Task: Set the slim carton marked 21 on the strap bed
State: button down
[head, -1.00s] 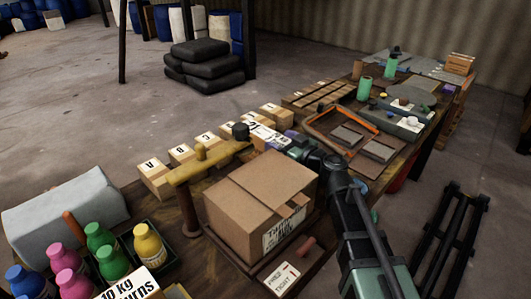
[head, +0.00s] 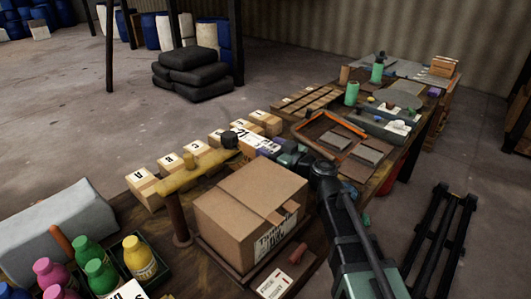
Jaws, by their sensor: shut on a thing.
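My gripper (head: 272,148) is shut on a slim carton (head: 259,142) with a white label, above the back edge of the table, behind the large cardboard box. Its printed mark is too small and partly covered to read surely. The fingers largely hide the carton's near end. I cannot tell whether it touches anything beneath. I cannot tell for certain which thing is the strap bed; a tray with an orange edge (head: 313,128) lies to the right of my gripper.
The large cardboard box (head: 246,205) stands in front of my gripper. A yellow crossbar on a post (head: 181,184) is to its left. Lettered cartons (head: 169,166) line the back edge. Coloured bottles (head: 138,257) stand front left. Grey slabs (head: 358,157) lie to the right.

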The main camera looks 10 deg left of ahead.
notch_tip(320, 180, up, 23)
jog(key=p, duration=2.3)
jog(key=shift+r, duration=0.25)
